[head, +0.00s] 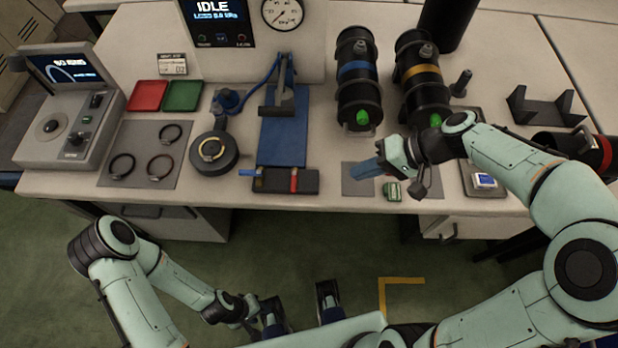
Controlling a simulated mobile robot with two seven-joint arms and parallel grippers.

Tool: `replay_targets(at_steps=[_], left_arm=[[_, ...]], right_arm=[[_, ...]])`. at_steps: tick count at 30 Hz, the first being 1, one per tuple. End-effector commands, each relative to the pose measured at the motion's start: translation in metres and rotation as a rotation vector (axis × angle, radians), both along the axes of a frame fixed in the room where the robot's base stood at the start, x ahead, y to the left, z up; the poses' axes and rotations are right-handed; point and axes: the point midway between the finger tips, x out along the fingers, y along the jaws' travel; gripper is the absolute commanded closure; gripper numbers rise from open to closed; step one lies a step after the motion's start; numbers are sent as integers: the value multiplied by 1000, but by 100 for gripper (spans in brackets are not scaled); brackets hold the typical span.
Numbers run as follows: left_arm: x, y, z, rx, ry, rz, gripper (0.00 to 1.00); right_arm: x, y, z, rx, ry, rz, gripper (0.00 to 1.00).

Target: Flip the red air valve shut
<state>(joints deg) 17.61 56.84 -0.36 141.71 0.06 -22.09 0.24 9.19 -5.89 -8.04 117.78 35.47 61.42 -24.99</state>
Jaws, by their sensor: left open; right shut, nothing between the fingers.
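The red air valve (294,181) shows as a small red strip on a black block (272,181) at the front edge of the bench. A short blue piece sticks out of the block's left end. The lever's exact angle is too small to tell. My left gripper (300,312) is open and empty, low in front of the bench and well below the valve. My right gripper (364,168) is shut and empty, above the bench to the right of the valve and apart from it. Its blue fingers point left, over a grey mat.
A blue-based fixture (284,138) stands just behind the valve block. Black cylinders with a blue band (356,72) and a yellow band (422,72) stand to the right. A small green block (391,191) lies near my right gripper. A mat with rings (145,155) is left.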

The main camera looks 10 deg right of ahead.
Motion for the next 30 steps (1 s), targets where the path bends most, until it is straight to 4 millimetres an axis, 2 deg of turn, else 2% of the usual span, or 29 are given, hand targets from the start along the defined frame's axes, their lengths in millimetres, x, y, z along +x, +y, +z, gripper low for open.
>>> replay_targets(at_steps=[4, 8, 19, 24, 30], left_arm=[[0, 0, -1, 0, 0, 0, 58], [0, 0, -2, 0, 0, 0, 58], [2, 0, -9, 1, -10, 2, 58], [2, 0, -5, 1, -7, 1, 58], [1, 0, -4, 0, -4, 0, 58]], right_arm=[[1, 4, -5, 0, 2, 2, 100], [4, 17, -16, 1, 3, 4, 100], [19, 72, -70, 1, 6, 4, 100], [27, 96, -68, -1, 1, 5, 100], [31, 109, -68, -1, 1, 1, 100]])
